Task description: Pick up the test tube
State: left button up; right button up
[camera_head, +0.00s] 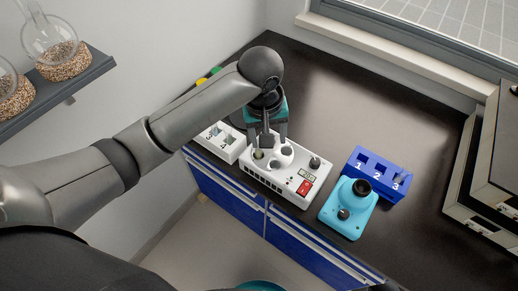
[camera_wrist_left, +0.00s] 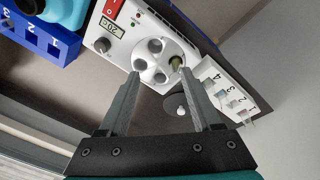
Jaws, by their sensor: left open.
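A test tube with greenish contents (camera_head: 258,154) stands in a front-left hole of the round plate on the white device (camera_head: 297,183). In the left wrist view the tube (camera_wrist_left: 176,62) shows at the right side of the plate, and the device (camera_wrist_left: 119,46) has other holes that look empty. My left gripper (camera_head: 274,142) is above the device, pointing down. In the left wrist view its fingers (camera_wrist_left: 160,74) are spread apart with nothing between them, and the tube lies beyond the right fingertip. My right gripper is not in view.
A white numbered rack (camera_head: 222,143) stands left of the device; it also shows in the left wrist view (camera_wrist_left: 222,80). A cyan device (camera_head: 348,215) and a blue numbered rack (camera_head: 377,172) stand to the right. The dark bench (camera_head: 370,110) is clear behind them.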

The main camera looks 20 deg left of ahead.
pick_arm(q)
notch_tip(320, 180, up, 4)
jog(key=w+a+n+y, duration=0.1)
jog(key=a+n, duration=0.1)
jog(key=a, duration=0.1)
jog(key=b, duration=0.2)
send_over(258, 153)
notch_tip(258, 153, down, 9)
jog(key=shift+a, duration=0.15)
jog(key=shift+y, duration=0.3)
jog(key=shift+w+f+b, duration=0.2)
jog(key=shift+f, duration=0.7)
jog(key=shift+w+f+b, duration=0.2)
jog(key=shift+f, duration=0.7)
jog(key=shift+w+f+b, duration=0.2)
jog(key=shift+f, duration=0.7)
grip_shut()
